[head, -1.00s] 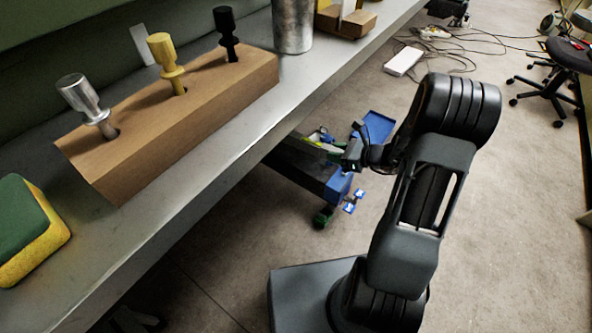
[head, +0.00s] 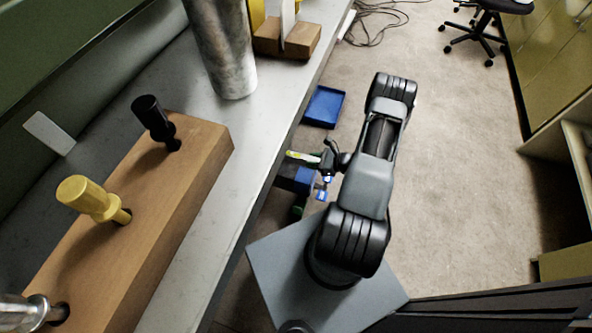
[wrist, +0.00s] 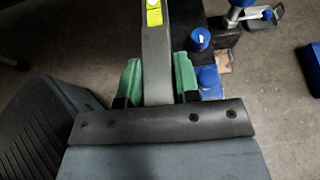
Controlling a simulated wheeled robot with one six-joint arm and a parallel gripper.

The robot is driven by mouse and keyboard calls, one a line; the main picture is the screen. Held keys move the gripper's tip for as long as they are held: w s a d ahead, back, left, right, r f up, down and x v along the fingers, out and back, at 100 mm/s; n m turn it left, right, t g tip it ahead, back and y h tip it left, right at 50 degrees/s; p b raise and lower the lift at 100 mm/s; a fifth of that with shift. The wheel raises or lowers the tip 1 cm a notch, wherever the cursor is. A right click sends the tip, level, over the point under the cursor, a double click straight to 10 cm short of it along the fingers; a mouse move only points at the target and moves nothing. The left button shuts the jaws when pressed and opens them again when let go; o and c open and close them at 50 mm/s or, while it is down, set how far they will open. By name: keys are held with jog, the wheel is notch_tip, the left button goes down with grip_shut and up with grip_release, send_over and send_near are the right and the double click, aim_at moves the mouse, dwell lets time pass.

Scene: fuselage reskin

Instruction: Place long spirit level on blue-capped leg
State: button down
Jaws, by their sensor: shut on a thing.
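The long spirit level (wrist: 156,50) is a grey bar with a yellow-green vial, running away from my gripper in the wrist view. My gripper (wrist: 157,78) is shut on it, a green finger on each side. In the head view my gripper (head: 328,158) is low beside the bench, with the level (head: 301,156) showing as a short pale strip. A blue cap (wrist: 200,38) stands just right of the level in the wrist view, with another blue part (wrist: 208,80) nearer the fingers. I cannot tell the height gap between level and cap.
A blue tray (head: 323,107) lies on the floor beyond my gripper. The bench (head: 215,165) along the left carries a wooden block (head: 150,235) with screwdriver-like tools and a metal cylinder (head: 222,50). A blue-ended part (wrist: 267,14) lies at the wrist view's upper right. Open floor is on the right.

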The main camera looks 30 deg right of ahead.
jog(key=b, duration=0.2)
send_over(298, 175)
notch_tip(298, 175, down, 6)
jog(key=shift+f, duration=0.1)
jog(key=shift+w+f+b, duration=0.1)
jog(key=shift+f+b, duration=0.8)
jog(key=shift+f, duration=0.7)
jog(key=shift+f, duration=0.2)
jog(key=c, duration=0.8)
grip_release()
jog(key=shift+c, duration=0.2)
jog(key=shift+r, duration=0.1)
